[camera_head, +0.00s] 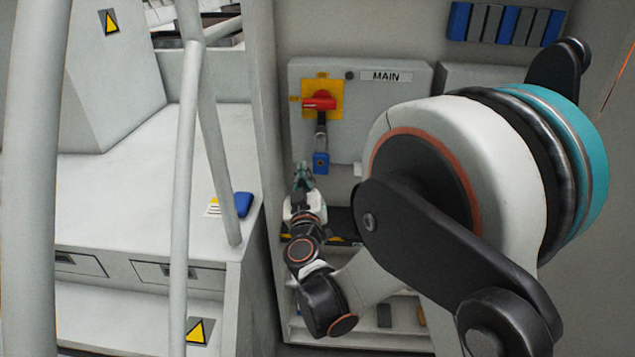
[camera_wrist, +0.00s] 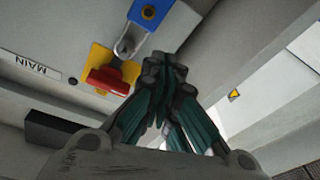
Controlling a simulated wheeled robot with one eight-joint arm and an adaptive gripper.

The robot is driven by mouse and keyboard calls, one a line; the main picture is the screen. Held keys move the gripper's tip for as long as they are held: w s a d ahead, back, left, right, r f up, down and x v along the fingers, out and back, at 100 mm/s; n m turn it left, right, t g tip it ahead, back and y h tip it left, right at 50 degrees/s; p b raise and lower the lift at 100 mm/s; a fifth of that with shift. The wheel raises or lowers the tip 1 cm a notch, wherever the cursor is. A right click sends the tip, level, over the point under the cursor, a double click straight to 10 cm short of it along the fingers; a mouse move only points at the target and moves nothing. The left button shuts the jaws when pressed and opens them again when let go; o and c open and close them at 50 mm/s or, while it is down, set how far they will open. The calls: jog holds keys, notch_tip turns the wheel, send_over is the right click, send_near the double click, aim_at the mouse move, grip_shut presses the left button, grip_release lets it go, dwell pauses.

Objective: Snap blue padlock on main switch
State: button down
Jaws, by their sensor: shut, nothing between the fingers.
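The main switch has a red handle (camera_head: 319,103) on a yellow plate (camera_head: 322,84), on a grey box beside a MAIN label (camera_head: 385,77). The blue padlock (camera_head: 321,162) hangs just below the handle by its grey shackle. In the wrist view, tilted, the padlock (camera_wrist: 149,12) is at the top edge, partly cut off, and its shackle reaches the red handle (camera_wrist: 108,81). I cannot tell whether the shackle is locked. My gripper (camera_head: 303,174) is shut and empty, just below and left of the padlock, apart from it. Its fingers (camera_wrist: 165,62) also show in the wrist view.
Blue and grey blocks (camera_head: 505,22) line the upper wall. A second grey box (camera_head: 480,74) stands to the right. A cabinet side wall is close left of my gripper. Pale rails (camera_head: 182,190) cross the left side, near a worktop with a blue item (camera_head: 243,204).

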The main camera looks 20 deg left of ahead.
aim_at(319, 169)
jog(key=shift+w+d+f+m+g+h+p, duration=0.1)
jog(key=shift+w+d+f+m+h+p, duration=0.3)
jog(key=shift+w, duration=0.85)
jog(key=shift+w+d+f+m+g+h+p, duration=0.1)
jog(key=shift+w+f+m+h, duration=0.6)
jog(key=shift+w, duration=0.6)
jog(key=shift+w+d+f+m+g+h+p, duration=0.1)
jog(key=shift+w+d+f+m+h+p, duration=0.2)
jog(key=shift+w+m, duration=0.7)
jog(key=shift+w+a+n, duration=0.25)
jog(key=shift+w+n, duration=0.05)
jog(key=shift+w, duration=0.35)
